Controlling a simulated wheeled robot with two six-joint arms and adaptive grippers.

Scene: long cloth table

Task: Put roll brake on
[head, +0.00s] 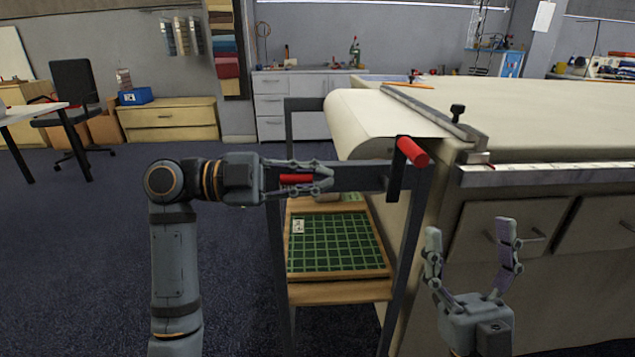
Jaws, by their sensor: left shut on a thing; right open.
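A cloth roll (365,118) sits in a dark metal frame (358,178) at the table's left end. A red handle (412,151) on a dark lever (395,170) sticks out at the frame's near right corner. My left gripper (319,178) is shut on a second red piece (296,179), in front of the frame's upper rail as seen here. I cannot tell whether this piece is fixed to the frame. My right gripper (470,236) is open and empty, pointing up in front of the table's drawers, below and right of the red handle.
The long cloth-covered table (560,110) fills the right side. A metal bar with a black knob (457,113) lies across the cloth. A ruler edge (550,172) runs along the table's near side. A green cutting mat (337,243) lies on the frame's low shelf. Left floor is open.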

